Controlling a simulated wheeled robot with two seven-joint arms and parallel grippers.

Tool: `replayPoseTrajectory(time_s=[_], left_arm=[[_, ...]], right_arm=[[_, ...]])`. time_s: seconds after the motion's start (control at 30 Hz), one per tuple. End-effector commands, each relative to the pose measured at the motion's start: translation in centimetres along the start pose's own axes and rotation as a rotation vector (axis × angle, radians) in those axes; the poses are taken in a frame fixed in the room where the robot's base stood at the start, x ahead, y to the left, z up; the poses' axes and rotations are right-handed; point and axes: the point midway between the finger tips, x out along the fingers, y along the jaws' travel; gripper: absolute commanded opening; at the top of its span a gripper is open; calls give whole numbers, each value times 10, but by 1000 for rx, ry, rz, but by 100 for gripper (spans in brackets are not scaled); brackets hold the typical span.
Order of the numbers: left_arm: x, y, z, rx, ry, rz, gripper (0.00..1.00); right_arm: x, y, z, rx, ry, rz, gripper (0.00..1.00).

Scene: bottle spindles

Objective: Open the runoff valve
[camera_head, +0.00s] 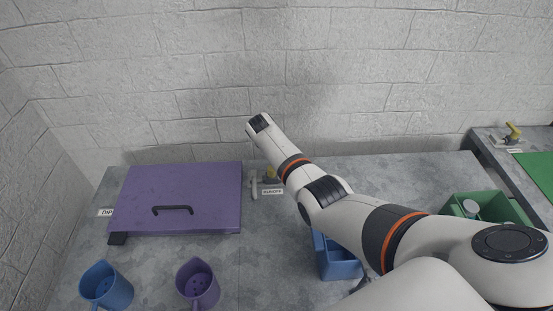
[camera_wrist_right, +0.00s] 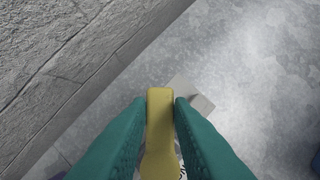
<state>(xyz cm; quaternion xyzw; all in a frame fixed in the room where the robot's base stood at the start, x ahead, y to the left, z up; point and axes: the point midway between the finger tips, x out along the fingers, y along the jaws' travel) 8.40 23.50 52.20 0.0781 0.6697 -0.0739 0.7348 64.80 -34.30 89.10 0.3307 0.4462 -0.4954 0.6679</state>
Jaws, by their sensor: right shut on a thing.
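The runoff valve has a yellow handle (camera_wrist_right: 160,125), which stands between the two teal fingers of my right gripper (camera_wrist_right: 160,118) in the right wrist view. The fingers are shut on the handle, one on each side. In the head view a bit of the yellow handle (camera_head: 271,174) shows beside my right arm, above a small white label (camera_head: 272,191) that appears to read RUNOFF. My right arm hides much of the valve there. My left gripper is not in view.
A purple lidded box (camera_head: 190,185) with a black handle stands to the left. A blue cup (camera_head: 106,288) and a purple cup (camera_head: 198,285) stand in front. A blue bin (camera_head: 338,262) is partly behind my arm; a green bin (camera_head: 510,208) is right. Another yellow-handled valve (camera_head: 513,130) stands far right.

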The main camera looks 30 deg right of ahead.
Motion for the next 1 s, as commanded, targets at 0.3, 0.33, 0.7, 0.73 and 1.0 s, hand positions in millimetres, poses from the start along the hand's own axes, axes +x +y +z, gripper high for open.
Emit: replayPoseTrajectory(time_s=[0.3, 0.33, 0.7, 0.73, 1.0], left_arm=[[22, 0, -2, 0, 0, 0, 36], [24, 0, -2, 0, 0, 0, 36], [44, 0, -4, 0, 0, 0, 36], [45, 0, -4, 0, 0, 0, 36], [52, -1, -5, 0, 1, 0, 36]], right_arm=[[2, -9, -3, 277, 2, -114, 0], [2, -10, -4, 303, 2, -124, 0], [0, -19, -7, 567, 2, -233, 0], [-1, -20, -7, 582, 2, -240, 0], [-2, -23, -9, 677, 1, -280, 0]])
